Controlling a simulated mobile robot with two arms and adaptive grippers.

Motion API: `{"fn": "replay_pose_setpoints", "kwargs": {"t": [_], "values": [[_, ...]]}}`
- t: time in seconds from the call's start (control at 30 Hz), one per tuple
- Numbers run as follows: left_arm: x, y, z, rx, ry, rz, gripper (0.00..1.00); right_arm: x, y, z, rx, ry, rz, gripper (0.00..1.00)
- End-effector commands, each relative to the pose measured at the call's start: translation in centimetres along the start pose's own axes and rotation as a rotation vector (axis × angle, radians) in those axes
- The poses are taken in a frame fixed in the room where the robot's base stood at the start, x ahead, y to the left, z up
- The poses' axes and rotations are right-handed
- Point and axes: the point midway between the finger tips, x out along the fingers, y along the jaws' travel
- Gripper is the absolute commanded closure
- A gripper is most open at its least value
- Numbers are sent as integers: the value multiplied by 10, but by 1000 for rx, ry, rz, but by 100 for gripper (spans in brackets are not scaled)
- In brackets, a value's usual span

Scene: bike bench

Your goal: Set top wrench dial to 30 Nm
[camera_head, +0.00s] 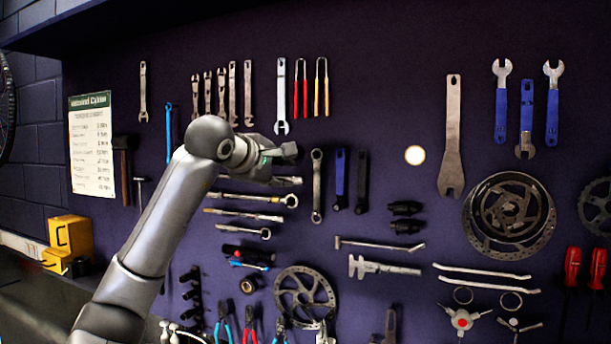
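Three long wrenches hang level, one above another, on the dark purple tool wall. The top wrench (262,199) has its ringed head at the right, and its left part lies close to my arm. No dial setting can be read on it at this size. The middle wrench (243,215) and the bottom wrench (245,231) hang just below. My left gripper (290,166) is in front of the wall, above the top wrench's right half, with its two fingers apart and nothing visible between them. I cannot tell its distance from the wall. My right gripper is not in view.
A printed chart (92,146) hangs at the left above a yellow box (69,240). A ring-ended wrench (317,186) and a blue-handled tool (340,179) hang close right of the gripper. Brake discs (305,296) and pliers hang lower down.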

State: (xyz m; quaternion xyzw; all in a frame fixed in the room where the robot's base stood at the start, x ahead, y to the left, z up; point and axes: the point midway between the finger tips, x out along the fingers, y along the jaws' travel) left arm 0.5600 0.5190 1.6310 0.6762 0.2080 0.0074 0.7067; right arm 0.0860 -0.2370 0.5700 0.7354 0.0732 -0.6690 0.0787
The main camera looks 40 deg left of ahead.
Motion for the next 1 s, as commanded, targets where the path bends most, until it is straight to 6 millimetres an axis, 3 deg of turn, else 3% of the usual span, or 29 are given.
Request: {"fn": "replay_pose_setpoints", "kwargs": {"t": [0.2,0.4,0.83,1.0], "values": [[44,2,2,-1,-3,-7,72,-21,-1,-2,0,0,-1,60],[71,2,2,0,-3,-4,72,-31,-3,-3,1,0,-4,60],[81,0,2,0,-3,-1,73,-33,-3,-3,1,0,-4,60],[80,0,2,0,-4,-2,95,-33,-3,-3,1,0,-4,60]]}}
